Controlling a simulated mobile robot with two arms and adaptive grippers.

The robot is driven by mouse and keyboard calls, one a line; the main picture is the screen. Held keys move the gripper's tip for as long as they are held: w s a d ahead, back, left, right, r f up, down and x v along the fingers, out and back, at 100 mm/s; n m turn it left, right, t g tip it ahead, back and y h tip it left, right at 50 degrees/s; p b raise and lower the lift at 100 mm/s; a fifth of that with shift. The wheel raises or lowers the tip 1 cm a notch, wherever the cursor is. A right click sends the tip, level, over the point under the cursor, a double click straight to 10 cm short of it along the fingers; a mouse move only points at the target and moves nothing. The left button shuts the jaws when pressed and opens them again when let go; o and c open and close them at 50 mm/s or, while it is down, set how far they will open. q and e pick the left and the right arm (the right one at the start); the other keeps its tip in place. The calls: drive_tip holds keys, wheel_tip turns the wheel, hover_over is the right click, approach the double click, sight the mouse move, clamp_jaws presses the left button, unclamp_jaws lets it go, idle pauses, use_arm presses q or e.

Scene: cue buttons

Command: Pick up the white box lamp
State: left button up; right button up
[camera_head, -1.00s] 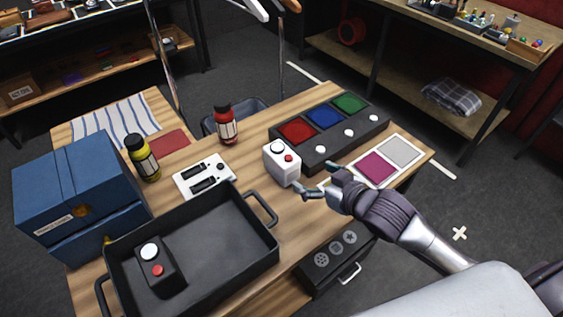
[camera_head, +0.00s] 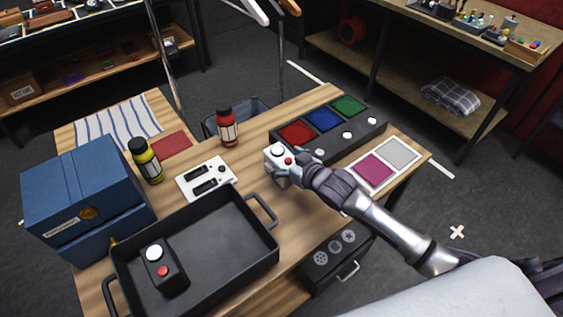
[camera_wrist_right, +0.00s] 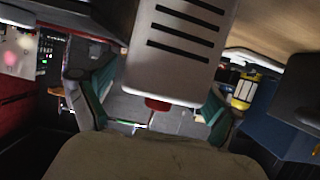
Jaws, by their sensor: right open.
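The white box lamp (camera_head: 272,154), with a white dome and a red button on top, stands on the wooden table beside the black button panel. My right gripper (camera_head: 281,172) is at the lamp, its open fingers around its lower part and partly hiding it. In the right wrist view the lamp's slotted white face (camera_wrist_right: 182,45) lies between the two spread fingers (camera_wrist_right: 155,108), with a red round part at its end. Whether the fingers touch it I cannot tell. My left gripper is not in view.
A black tray (camera_head: 222,283) holding a black box lamp (camera_head: 163,268) stands at the front left. Blue boxes (camera_head: 85,190), yellow and red bottles (camera_head: 228,128) and a white switch plate (camera_head: 207,177) stand nearby. The black panel (camera_head: 322,143) with coloured pads is just behind the gripper.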

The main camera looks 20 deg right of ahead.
drive_tip(key=shift+x, duration=0.8)
drive_tip(key=shift+s, duration=0.2)
drive_tip(key=c, duration=1.6)
drive_tip(key=shift+r, duration=0.1)
